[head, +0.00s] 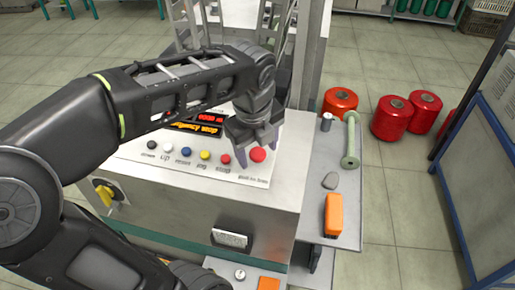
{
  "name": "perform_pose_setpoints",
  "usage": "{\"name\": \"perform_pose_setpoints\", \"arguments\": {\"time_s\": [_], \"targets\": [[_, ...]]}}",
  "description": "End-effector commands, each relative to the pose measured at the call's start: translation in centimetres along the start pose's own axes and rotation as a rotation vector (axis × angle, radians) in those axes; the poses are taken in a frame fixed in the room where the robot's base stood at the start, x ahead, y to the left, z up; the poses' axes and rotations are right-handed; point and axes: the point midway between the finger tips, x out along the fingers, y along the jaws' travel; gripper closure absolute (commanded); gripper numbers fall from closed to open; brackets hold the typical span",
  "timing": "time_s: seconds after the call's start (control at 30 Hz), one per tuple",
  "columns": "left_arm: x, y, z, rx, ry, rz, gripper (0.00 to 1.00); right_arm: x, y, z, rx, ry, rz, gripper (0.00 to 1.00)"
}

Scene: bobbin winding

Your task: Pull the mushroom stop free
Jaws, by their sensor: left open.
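The mushroom stop (258,154) is a red round button at the right end of the machine's white control panel (200,171). My left gripper (258,151) hangs over the right part of the panel, pointing down. Its fingers are spread apart, one to the left of the red button and one at its upper right. I cannot tell whether either finger touches the button. The button's front face is in plain sight. My left arm comes in from the left and hides part of the panel and the lit display (197,127). My right gripper is not in view.
Several small coloured buttons, including a yellow one (205,155), line the panel left of the stop. A grey side shelf (318,207) holds a green bobbin (351,141) and an orange object (333,215). Red yarn cones (392,118) stand on the floor at right.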

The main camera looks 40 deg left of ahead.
Motion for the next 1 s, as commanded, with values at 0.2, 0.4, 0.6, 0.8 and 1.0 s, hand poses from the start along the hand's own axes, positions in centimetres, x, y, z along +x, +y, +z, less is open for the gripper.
{"name": "perform_pose_setpoints", "arguments": {"time_s": [0.2,0.4,0.6,0.8,1.0], "targets": [[-2.4,-0.1,0.1,0.0,0.0,-0.001,0.38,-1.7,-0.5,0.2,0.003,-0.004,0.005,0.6],[-4.1,-0.1,0.1,0.0,0.0,-0.001,0.38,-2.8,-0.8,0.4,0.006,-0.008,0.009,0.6],[-5.8,-0.1,0.1,0.0,0.0,-0.001,0.38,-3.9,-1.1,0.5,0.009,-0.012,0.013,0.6],[-7.1,0.0,0.0,0.0,0.0,-0.001,0.38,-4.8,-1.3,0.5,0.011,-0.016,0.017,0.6],[-7.1,0.0,0.0,0.0,0.0,0.0,0.38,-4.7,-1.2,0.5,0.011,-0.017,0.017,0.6]]}}
